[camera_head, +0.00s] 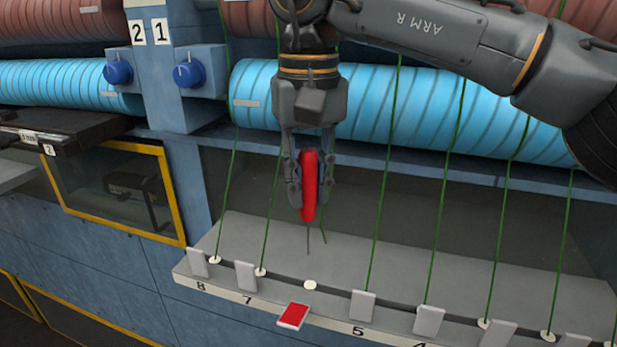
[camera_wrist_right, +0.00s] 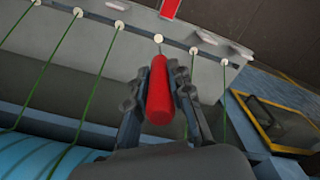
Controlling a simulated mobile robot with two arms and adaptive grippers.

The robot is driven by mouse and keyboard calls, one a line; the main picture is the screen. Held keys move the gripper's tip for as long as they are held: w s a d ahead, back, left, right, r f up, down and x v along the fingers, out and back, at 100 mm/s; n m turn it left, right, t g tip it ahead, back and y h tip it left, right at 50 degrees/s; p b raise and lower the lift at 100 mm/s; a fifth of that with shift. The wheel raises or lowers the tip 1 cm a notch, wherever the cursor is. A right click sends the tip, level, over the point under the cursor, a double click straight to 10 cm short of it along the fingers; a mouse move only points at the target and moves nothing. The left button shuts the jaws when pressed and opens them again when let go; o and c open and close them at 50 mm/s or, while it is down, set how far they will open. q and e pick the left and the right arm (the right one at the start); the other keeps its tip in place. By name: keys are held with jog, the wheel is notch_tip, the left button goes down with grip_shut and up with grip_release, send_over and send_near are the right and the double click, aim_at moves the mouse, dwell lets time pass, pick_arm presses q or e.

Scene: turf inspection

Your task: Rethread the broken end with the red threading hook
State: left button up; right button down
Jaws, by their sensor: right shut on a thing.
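My right gripper (camera_head: 308,190) is shut on the red handle of the threading hook (camera_head: 309,172), held upright with its thin dark shaft pointing down. The shaft tip is above a white eyelet (camera_head: 310,285) that has no strand through it. A short green broken end (camera_head: 323,236) hangs just right of the shaft and stops above the ledge; its upper part is hidden by the gripper. In the right wrist view the red handle (camera_wrist_right: 159,95) is between the fingers, and its shaft points toward the empty eyelet (camera_wrist_right: 158,39). My left gripper is not in view.
Taut green strands run to the other eyelets on the grey ledge (camera_head: 400,235). A red tab (camera_head: 293,316) stands raised-looking by the empty eyelet; the neighbouring tabs, such as this one (camera_head: 363,305), are pale. Blue rolls (camera_head: 400,110) lie behind. Blue knobs (camera_head: 189,73) are at left.

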aim_at(311, 219)
jog(key=f, duration=0.1)
jog(key=w+f, duration=0.1)
jog(key=b, duration=0.1)
jog(key=shift+w+d+f, duration=0.2)
jog(key=shift+w+f, duration=0.05)
jog(key=shift+f, duration=0.15)
jog(key=shift+s+f+b, duration=0.2)
jog(key=shift+f+b, duration=0.1)
jog(key=shift+b, duration=0.05)
jog(key=shift+s+f, duration=0.15)
jog(key=shift+f, duration=0.2)
notch_tip(311, 219, down, 2)
jog(key=shift+a+b, duration=0.1)
jog(key=shift+b, duration=0.65)
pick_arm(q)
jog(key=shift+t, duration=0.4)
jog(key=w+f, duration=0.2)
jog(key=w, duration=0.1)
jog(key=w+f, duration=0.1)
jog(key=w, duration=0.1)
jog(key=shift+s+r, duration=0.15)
pick_arm(e)
jog(key=shift+f, duration=0.1)
pick_arm(q)
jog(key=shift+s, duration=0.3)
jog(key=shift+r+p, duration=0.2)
jog(key=shift+p, duration=0.25)
